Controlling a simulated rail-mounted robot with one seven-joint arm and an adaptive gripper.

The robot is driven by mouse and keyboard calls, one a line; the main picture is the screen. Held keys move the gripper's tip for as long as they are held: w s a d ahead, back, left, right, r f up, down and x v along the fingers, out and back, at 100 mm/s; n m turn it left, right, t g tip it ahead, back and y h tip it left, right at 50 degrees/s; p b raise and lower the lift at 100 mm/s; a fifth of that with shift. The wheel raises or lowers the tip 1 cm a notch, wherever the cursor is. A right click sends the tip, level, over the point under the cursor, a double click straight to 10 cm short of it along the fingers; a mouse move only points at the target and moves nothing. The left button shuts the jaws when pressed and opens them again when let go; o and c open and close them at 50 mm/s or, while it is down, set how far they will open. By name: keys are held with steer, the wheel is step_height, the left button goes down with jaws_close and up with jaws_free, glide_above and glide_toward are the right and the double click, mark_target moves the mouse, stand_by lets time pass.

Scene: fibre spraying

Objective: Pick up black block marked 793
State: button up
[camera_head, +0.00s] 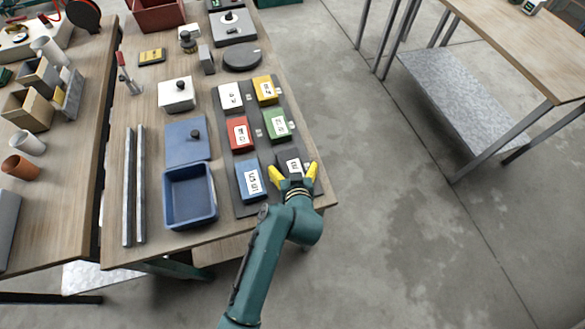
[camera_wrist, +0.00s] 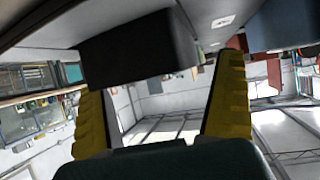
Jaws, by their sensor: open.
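The black block (camera_head: 289,157) sits at the near right of a dark board (camera_head: 226,180) on the table. Its white label is partly covered by my gripper, so I cannot read the number. My gripper (camera_head: 294,171) has its two yellow fingers spread, one on each side of the block's near part. In the wrist view the black block (camera_wrist: 140,48) is a dark shape just past the fingers of my gripper (camera_wrist: 163,80). A gap shows between the block and the right finger; contact on the left is unclear.
A blue block (camera_head: 250,180) stands close on the left. Red (camera_head: 240,134), green (camera_head: 276,124), white (camera_head: 231,98) and yellow (camera_head: 265,89) blocks stand farther back. A blue open bin (camera_head: 190,223) is further left. The table's right edge is close; open floor lies beyond.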

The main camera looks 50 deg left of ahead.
steer(key=shift+x, duration=0.8)
steer(key=shift+c, duration=0.2)
